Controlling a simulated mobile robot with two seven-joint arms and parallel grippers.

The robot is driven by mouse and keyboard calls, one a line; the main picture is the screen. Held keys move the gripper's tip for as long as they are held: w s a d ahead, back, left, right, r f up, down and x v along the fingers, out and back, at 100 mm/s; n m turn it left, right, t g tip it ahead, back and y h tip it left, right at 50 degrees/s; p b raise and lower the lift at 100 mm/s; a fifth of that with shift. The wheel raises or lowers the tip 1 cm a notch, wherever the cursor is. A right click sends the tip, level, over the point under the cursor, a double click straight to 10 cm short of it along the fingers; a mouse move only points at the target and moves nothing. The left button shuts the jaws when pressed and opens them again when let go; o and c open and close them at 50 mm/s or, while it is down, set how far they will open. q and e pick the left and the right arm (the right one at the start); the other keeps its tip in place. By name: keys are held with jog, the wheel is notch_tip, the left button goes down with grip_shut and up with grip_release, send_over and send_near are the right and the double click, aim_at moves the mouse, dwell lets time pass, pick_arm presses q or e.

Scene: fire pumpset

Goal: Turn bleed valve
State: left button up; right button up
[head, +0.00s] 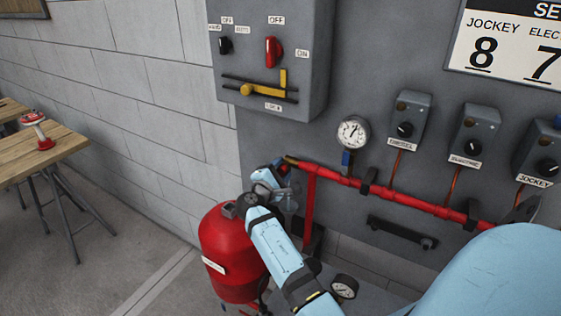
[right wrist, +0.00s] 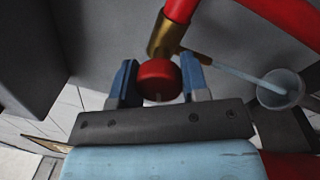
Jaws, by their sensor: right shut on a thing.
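The bleed valve shows in the right wrist view as a round red knob (right wrist: 158,76) below a brass fitting (right wrist: 165,36). In the head view the brass end (head: 291,160) sits at the left end of the red pipe (head: 395,195). My right gripper (head: 281,170) is at that end of the pipe and hides most of the valve. In the right wrist view its two blue fingers stand on either side of the knob, shut on it. My left gripper is not in view.
A red tank (head: 228,250) stands just below my right forearm. A pressure gauge (head: 353,132) and several small grey switch boxes are above the pipe. A grey control box (head: 310,60) hangs above the valve. A wooden table (head: 60,150) stands at the left.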

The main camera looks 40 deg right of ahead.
jog(key=n+p, duration=0.1)
jog(key=r+n+p, duration=0.1)
jog(key=n, duration=0.1)
jog(key=shift+p, duration=0.4)
jog(key=n+p, duration=0.2)
jog(key=n, duration=0.1)
jog(key=shift+f, duration=0.25)
jog(key=shift+n+t+p, duration=0.3)
jog(key=shift+n+p, duration=0.15)
jog(key=shift+n, duration=0.25)
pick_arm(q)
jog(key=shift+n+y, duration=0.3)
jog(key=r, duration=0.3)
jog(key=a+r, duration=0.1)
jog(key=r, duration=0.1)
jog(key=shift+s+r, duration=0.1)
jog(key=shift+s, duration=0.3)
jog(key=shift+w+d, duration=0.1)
pick_arm(e)
jog(key=shift+f, duration=0.1)
jog(key=shift+y, duration=0.3)
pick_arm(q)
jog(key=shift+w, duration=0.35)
